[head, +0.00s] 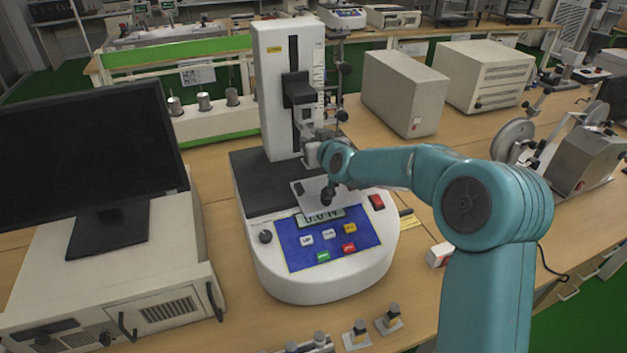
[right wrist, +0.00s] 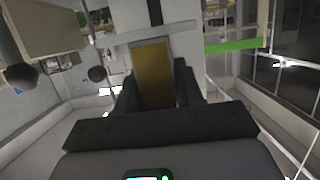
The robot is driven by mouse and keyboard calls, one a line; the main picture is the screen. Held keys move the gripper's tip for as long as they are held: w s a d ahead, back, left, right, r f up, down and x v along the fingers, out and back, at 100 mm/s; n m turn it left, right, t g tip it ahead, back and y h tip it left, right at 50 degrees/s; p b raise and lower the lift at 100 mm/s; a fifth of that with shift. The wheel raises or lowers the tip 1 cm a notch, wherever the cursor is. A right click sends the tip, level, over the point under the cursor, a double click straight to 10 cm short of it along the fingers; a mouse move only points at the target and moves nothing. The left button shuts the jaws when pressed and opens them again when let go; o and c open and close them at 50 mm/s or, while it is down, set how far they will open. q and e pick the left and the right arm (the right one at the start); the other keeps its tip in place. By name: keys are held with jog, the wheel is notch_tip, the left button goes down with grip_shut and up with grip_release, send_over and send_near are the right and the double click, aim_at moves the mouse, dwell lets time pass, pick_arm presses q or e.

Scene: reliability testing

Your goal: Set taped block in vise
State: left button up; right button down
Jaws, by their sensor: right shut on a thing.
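The test machine (head: 315,275) stands in the middle of the head view, with a white column, a blue key panel and a dark deck. A clamp (head: 305,117) hangs on the column's front. My right gripper (head: 313,152) is close to the column, just below this clamp. In the right wrist view its dark fingers (right wrist: 156,88) are shut on a yellow-brown taped block (right wrist: 153,72). The block points toward a pale upright surface. In the head view the wrist hides the block, and I cannot tell whether it touches a vise jaw. My left gripper is out of view.
A monitor (head: 85,165) on a beige case (head: 130,270) stands at left. Beige boxes (head: 404,90) stand behind at right, with a reel device (head: 580,160) beyond my arm. Small metal fixtures (head: 357,335) and a little white box (head: 440,254) lie near the front edge.

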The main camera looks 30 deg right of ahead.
notch_tip(320, 180, down, 4)
jog(key=shift+d+r, duration=0.1)
jog(key=shift+d, duration=0.05)
notch_tip(320, 180, down, 4)
jog(key=shift+r, duration=0.2)
jog(key=shift+w+f, duration=0.1)
jog(key=shift+f, duration=0.2)
jog(key=shift+r, duration=0.1)
jog(key=c, duration=0.7)
grip_release()
jog(key=shift+f, duration=0.25)
jog(key=shift+r, duration=0.1)
